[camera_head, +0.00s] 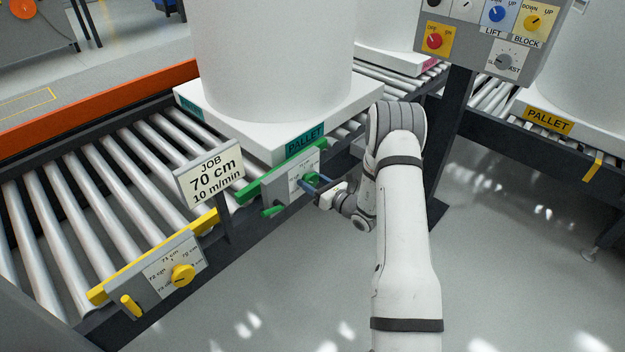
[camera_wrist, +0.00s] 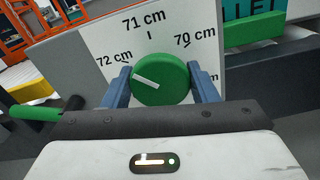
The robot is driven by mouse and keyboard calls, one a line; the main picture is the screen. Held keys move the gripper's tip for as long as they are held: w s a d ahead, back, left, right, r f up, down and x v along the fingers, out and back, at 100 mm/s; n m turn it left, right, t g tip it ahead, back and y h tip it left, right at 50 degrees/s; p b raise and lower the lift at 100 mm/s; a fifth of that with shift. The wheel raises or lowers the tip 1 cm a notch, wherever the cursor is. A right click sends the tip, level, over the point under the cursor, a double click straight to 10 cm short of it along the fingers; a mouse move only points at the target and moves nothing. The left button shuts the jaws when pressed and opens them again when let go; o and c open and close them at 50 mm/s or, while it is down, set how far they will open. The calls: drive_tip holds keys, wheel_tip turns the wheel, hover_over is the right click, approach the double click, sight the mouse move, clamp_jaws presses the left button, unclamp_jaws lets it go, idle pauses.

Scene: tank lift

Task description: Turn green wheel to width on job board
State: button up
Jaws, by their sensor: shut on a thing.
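The green wheel (camera_wrist: 161,80) is in the wrist view, in front of a white scale plate (camera_wrist: 150,37) marked 72 cm, 71 cm and 70 cm. Its white pointer line lies toward the upper left, on the 72 cm side. My gripper (camera_wrist: 161,88) is shut on the wheel, one blue finger on each side. In the head view my gripper (camera_head: 316,184) reaches the green-edged panel (camera_head: 285,176) from the right and hides the wheel. The job board (camera_head: 210,175) reads JOB 70 cm, 10 m/min.
A yellow wheel (camera_head: 182,275) sits on another scale panel at lower left. A green handle (camera_wrist: 35,112) is left of my gripper. A white tank on a pallet (camera_head: 283,141) stands behind the green panel on rollers. A control box (camera_head: 487,42) stands at upper right.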

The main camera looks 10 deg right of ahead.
drive_tip(key=m+p, duration=0.2)
drive_tip(key=m, duration=0.3)
drive_tip(key=shift+w+d+m, duration=0.1)
drive_tip(key=shift+d+m, duration=0.05)
drive_tip(key=shift+m, duration=0.15)
drive_tip(key=m+p, duration=0.2)
drive_tip(key=m, duration=0.3)
drive_tip(key=shift+m, duration=0.3)
drive_tip(key=m+p, duration=0.2)
drive_tip(key=m, duration=0.2)
drive_tip(key=shift+d, duration=0.1)
drive_tip(key=m, duration=0.2)
drive_tip(key=m+p, duration=0.1)
drive_tip(key=m, duration=0.2)
drive_tip(key=shift+f+m, duration=0.2)
drive_tip(key=shift+m, duration=0.1)
drive_tip(key=o, duration=1)
